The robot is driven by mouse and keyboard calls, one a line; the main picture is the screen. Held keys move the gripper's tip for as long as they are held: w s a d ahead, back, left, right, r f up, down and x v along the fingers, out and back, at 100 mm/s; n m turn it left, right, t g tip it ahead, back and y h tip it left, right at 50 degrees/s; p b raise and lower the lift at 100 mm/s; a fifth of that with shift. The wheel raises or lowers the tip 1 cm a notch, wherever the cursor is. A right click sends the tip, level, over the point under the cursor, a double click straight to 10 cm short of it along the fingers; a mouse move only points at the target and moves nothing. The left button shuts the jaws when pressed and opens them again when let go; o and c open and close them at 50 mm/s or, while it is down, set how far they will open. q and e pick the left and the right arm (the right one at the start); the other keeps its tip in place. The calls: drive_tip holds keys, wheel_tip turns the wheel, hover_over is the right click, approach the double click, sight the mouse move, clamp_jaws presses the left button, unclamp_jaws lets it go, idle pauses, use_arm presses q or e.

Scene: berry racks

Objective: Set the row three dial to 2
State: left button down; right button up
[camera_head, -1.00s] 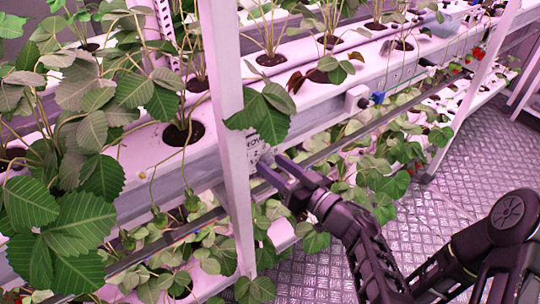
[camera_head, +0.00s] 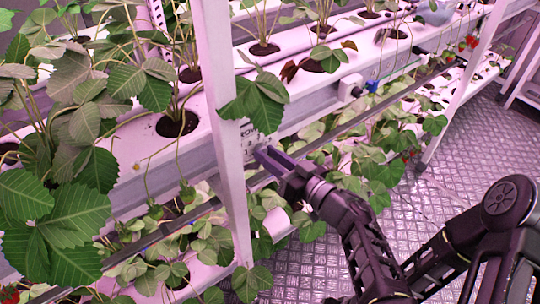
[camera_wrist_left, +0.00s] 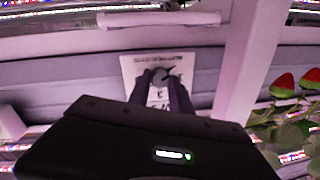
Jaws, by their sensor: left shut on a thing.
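The row three dial (camera_wrist_left: 160,74) is a small dark knob on a white label plate (camera_wrist_left: 128,67), fixed to the side of the white growing trough. In the wrist view my left gripper (camera_wrist_left: 162,80) has a finger on each side of the knob and is shut on it. Dark marks, one like a 3, show on the plate between the fingers; the dial's setting cannot be read. In the head view the left gripper (camera_head: 262,155) reaches the plate (camera_head: 249,130) just right of a white post, and its fingers hide the knob. My right gripper is not in view.
The white upright post (camera_head: 228,150) stands close left of the gripper, with strawberry leaves (camera_head: 257,103) hanging just above it. A white fitting with a blue connector (camera_head: 371,87) sits farther along the trough. Red berries (camera_wrist_left: 283,86) hang right of the post in the wrist view. The metal floor (camera_head: 440,180) is clear.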

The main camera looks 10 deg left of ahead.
use_arm(q)
drive_tip(key=shift+m, duration=0.3)
drive_tip(key=m, duration=0.3)
drive_tip(key=m+p, duration=0.1)
drive_tip(key=m, duration=0.3)
drive_tip(key=shift+t+y, duration=0.3)
drive_tip(key=shift+t, duration=0.1)
drive_tip(key=m+p, duration=0.2)
drive_tip(key=m, duration=0.2)
drive_tip(key=shift+m+t, duration=0.3)
drive_tip(key=shift+m, duration=0.1)
drive_tip(key=shift+s+a+f+m+t+p, duration=0.15)
drive_tip(key=shift+m+p, duration=0.4)
drive_tip(key=shift+m, duration=0.55)
drive_tip(key=shift+w+d+m+t+p, duration=0.1)
drive_tip(key=shift+m+t+p, duration=0.3)
drive_tip(key=shift+m, duration=0.7)
drive_tip(key=c, duration=1.2)
unclamp_jaws()
drive_tip(key=shift+o, duration=0.2)
drive_tip(key=shift+f, duration=0.1)
